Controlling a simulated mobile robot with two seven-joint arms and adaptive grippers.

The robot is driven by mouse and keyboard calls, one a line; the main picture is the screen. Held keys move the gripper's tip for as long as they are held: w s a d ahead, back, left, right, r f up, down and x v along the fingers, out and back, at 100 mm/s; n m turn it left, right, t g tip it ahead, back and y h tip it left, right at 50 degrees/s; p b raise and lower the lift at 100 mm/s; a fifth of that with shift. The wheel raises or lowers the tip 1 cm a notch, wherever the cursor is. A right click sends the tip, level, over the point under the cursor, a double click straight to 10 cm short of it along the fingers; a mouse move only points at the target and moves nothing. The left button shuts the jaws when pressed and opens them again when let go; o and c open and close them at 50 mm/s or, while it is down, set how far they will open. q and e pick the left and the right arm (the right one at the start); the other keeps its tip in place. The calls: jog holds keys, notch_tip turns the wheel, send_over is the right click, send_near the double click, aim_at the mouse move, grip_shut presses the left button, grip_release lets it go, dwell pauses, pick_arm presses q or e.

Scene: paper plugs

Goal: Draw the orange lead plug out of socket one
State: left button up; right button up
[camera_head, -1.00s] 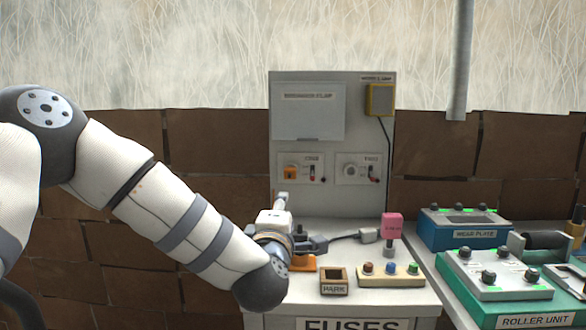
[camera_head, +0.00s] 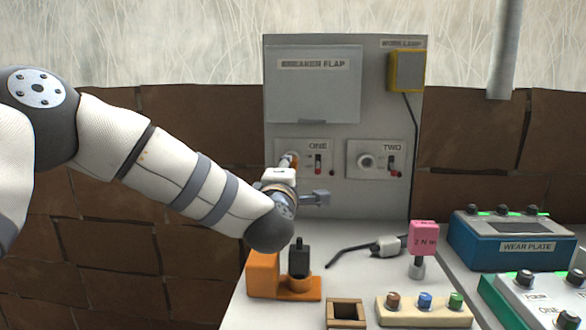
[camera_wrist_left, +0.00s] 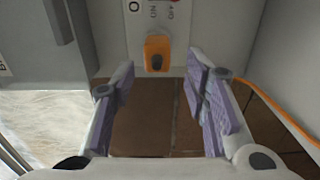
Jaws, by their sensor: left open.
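The orange lead plug (camera_head: 289,160) sits in socket one on the grey upright panel (camera_head: 340,218). In the head view my wrist hides part of it. In the left wrist view the orange plug (camera_wrist_left: 157,48) is whole, at the top centre on its socket plate. My left gripper (camera_head: 306,192) is just in front of and below socket one. Its fingers (camera_wrist_left: 161,68) are open and empty, one on each side of the plug's line, and the plug appears beyond the tips. Contact is not visible. My right gripper is not in view.
Socket two (camera_head: 366,161) is to the right, with the breaker flap (camera_head: 313,85) above. Below stand an orange holder (camera_head: 263,275) with a black piece, the park box (camera_head: 346,314), a fuse block (camera_head: 424,315) and a pink-tagged tool (camera_head: 423,240). An orange cable (camera_wrist_left: 268,100) runs right.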

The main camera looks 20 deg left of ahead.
pick_arm(q)
jog(key=shift+w+r, duration=0.1)
jog(key=shift+r, duration=0.05)
jog(key=b+x, duration=0.1)
jog(key=x, duration=0.3)
dwell(0.6)
jog(key=shift+c, duration=0.3)
grip_shut()
